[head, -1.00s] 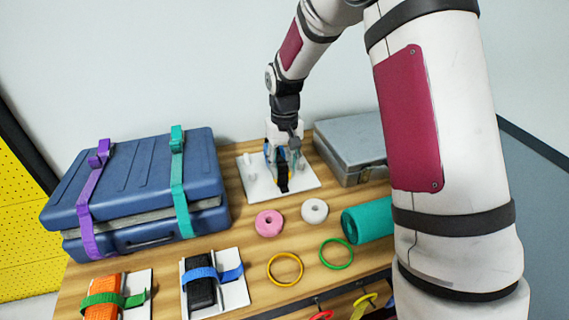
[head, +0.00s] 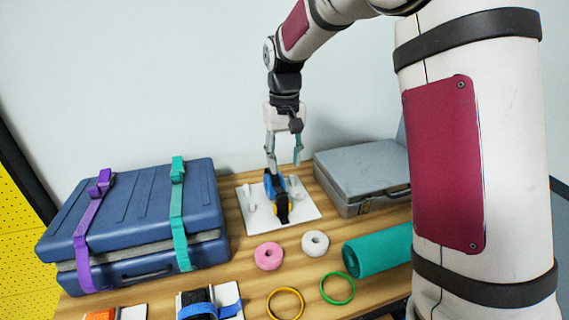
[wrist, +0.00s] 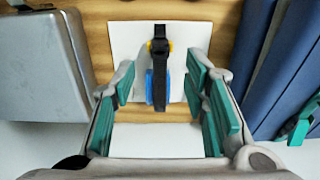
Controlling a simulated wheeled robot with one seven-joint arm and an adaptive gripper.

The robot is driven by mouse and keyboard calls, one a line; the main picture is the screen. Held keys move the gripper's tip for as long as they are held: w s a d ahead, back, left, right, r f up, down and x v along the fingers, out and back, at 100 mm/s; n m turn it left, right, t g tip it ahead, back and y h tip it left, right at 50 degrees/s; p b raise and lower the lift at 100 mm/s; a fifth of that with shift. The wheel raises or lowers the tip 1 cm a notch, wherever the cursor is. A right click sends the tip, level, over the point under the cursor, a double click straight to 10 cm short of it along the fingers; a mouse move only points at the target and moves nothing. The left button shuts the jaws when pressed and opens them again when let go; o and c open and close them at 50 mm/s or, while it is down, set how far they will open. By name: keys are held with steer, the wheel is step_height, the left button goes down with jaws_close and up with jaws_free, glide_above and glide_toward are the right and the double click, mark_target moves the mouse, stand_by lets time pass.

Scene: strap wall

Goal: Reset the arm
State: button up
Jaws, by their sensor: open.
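My gripper (head: 284,150) is above the white board (head: 308,208) at the back of the table. Its fingers are apart and nothing is between them. In the wrist view the gripper (wrist: 162,100) shows spread teal finger pads. On the board a black strap (head: 282,209) runs over a blue and a yellow piece; the strap (wrist: 159,90) also shows in the wrist view, lying beyond and below the fingertips. The gripper looks clear of it.
A blue suitcase (head: 130,220) with purple and teal straps stands left of the board. A grey metal case (head: 365,170) stands close on the right. A pink ring (head: 268,257), a white ring (head: 315,243) and a teal roll (head: 378,250) lie in front.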

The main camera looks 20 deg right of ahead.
stand_by(0.3)
steer(key=s+r+t, duration=0.2)
steer(key=s+r, duration=0.8)
steer(key=s, duration=0.5)
steer(key=s+f+t, duration=0.1)
steer(key=s+t, duration=0.1)
steer(key=s, duration=1.4)
steer(key=shift+d, duration=0.15)
steer(key=shift+w, duration=0.1)
